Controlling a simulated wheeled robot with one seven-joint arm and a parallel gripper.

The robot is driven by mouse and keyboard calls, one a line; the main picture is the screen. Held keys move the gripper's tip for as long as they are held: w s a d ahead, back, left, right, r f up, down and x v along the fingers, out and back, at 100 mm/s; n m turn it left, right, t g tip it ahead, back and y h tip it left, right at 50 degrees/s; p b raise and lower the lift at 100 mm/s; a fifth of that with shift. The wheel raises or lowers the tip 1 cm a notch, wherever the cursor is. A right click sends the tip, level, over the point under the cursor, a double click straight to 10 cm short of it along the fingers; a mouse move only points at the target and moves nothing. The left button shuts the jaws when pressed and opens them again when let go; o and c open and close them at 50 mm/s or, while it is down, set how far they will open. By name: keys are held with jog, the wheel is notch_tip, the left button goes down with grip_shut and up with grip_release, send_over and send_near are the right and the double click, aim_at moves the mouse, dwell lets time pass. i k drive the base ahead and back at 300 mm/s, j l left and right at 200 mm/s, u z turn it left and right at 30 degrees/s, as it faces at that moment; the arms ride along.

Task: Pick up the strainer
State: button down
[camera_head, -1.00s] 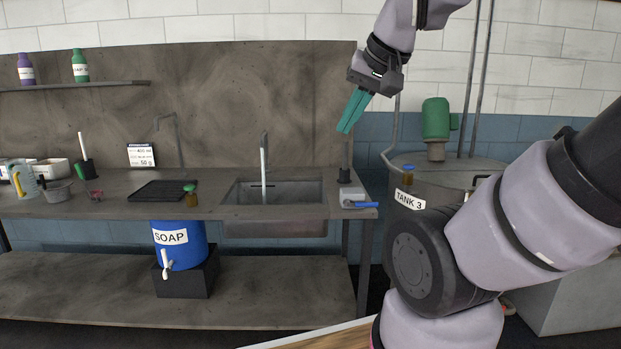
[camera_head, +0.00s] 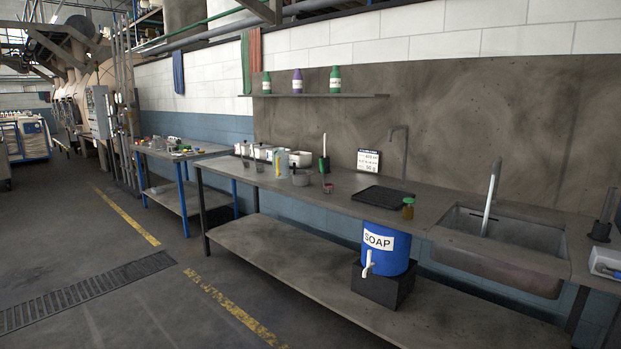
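On the long grey counter stands a small grey bowl-shaped thing (camera_head: 301,178), which may be the strainer; it is too small to tell for sure. It sits just right of a clear jug (camera_head: 281,163) and in front of a white container (camera_head: 301,159). A small reddish cup (camera_head: 328,188) stands to its right. My gripper and arm are out of view.
The counter (camera_head: 356,213) carries a black tray (camera_head: 381,196), a small brown jar with a green lid (camera_head: 408,208) and a sink (camera_head: 505,230). A blue SOAP barrel (camera_head: 388,250) stands on the lower shelf. A cluttered side table (camera_head: 180,155) stands further left.

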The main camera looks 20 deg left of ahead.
aim_at(301, 177)
jog(key=j+u, duration=0.1)
jog(key=u, duration=0.3)
jog(key=i+j+u, duration=0.65)
jog(key=i+j, duration=0.2)
jog(key=i, duration=0.35)
jog(key=i+j+u, duration=0.1)
jog(key=i, duration=0.45)
jog(key=i+j, duration=0.3)
jog(key=i, duration=0.25)
jog(key=i+j, duration=0.15)
jog(key=i, duration=0.35)
jog(key=u, duration=0.05)
